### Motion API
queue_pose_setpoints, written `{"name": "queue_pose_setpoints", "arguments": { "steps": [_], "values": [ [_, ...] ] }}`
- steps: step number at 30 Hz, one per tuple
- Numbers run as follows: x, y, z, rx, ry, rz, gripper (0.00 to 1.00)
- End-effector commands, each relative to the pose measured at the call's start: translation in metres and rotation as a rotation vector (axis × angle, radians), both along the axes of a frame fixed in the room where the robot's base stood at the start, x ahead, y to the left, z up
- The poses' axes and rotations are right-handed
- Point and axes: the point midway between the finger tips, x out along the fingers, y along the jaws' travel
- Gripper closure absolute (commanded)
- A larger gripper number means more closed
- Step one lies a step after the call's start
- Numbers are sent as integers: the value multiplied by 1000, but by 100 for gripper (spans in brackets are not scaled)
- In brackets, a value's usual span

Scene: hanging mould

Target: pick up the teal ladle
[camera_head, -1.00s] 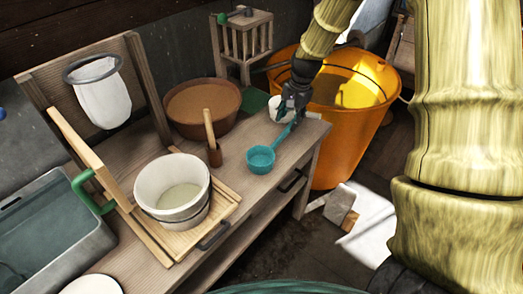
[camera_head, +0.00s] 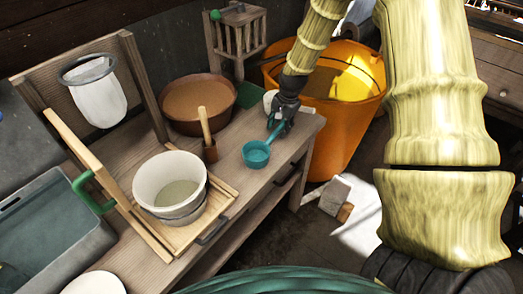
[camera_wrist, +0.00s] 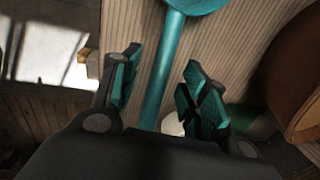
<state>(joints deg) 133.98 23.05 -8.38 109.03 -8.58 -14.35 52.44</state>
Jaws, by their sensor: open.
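The teal ladle (camera_head: 257,153) lies on the wooden bench, its bowl toward the lower left and its handle running up and right to my gripper (camera_head: 281,122). In the wrist view the ladle's handle (camera_wrist: 160,75) passes between the two fingers of my gripper (camera_wrist: 158,88), with a gap on each side. The fingers have teal pads and are open. The bowl edge shows at the top of the wrist view. The far end of the handle is hidden by my gripper in both views.
A white cup (camera_head: 270,103) stands right behind my gripper. A brown bowl (camera_head: 199,108) and a wooden-handled tool (camera_head: 207,135) are to the left. A white bucket (camera_head: 170,182) stands nearer. A large orange bucket (camera_head: 340,130) stands beyond the bench's right end.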

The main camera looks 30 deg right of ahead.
Motion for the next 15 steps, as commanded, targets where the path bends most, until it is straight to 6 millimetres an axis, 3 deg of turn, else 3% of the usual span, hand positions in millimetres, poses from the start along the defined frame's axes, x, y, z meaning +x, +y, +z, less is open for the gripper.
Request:
{"name": "queue_pose_setpoints", "arguments": {
  "steps": [9,15],
  "values": [
    [5,3,-26,-1,0,1,56],
    [6,3,-33,-1,-1,1,56]
  ]
}}
